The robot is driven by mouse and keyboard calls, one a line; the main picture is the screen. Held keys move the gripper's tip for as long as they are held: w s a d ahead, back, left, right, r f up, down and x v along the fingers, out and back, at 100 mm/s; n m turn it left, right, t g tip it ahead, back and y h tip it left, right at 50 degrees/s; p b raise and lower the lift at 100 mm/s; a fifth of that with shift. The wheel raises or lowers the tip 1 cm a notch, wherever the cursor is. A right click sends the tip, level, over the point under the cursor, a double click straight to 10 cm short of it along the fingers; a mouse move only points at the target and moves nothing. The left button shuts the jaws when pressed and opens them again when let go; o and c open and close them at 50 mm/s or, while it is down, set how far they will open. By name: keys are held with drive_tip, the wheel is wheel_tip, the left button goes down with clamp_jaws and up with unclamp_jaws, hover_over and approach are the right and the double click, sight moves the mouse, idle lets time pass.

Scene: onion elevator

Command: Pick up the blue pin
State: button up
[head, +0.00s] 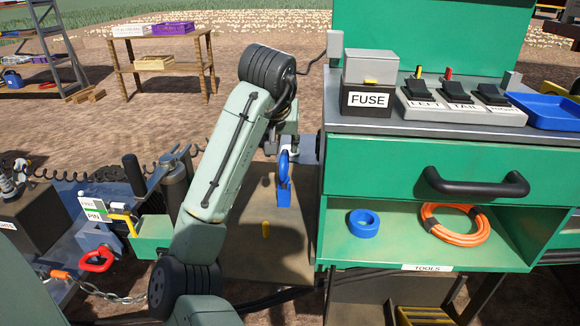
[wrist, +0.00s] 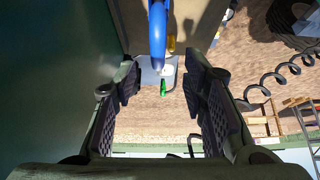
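The blue pin (head: 284,190) stands upright with a loop at its top, beside the left side of the green cabinet, above or on a brown board (head: 245,250). In the wrist view the blue pin (wrist: 157,30) comes down from the top edge, its end near the gap between my fingertips. My gripper (wrist: 160,85) is open, with dark ridged pads apart on both sides and nothing clasped. In the head view my arm hides most of the gripper, close to the pin's top. I cannot tell whether a finger touches the pin.
The green cabinet (head: 424,165) is close on the right; its shelf holds a blue ring (head: 363,234) and an orange coil (head: 455,239). A short yellow peg (head: 266,229) stands on the board. A red-handled hook (head: 97,262) and chain lie left.

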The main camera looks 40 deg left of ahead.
sight(283, 155)
drive_tip(key=x, duration=0.5)
drive_tip(key=shift+p+x, duration=0.65)
drive_tip(key=shift+x, duration=1.95)
drive_tip(key=shift+w, duration=0.15)
drive_tip(key=shift+c, duration=0.3)
clamp_jaws()
drive_tip(key=shift+r, duration=0.1)
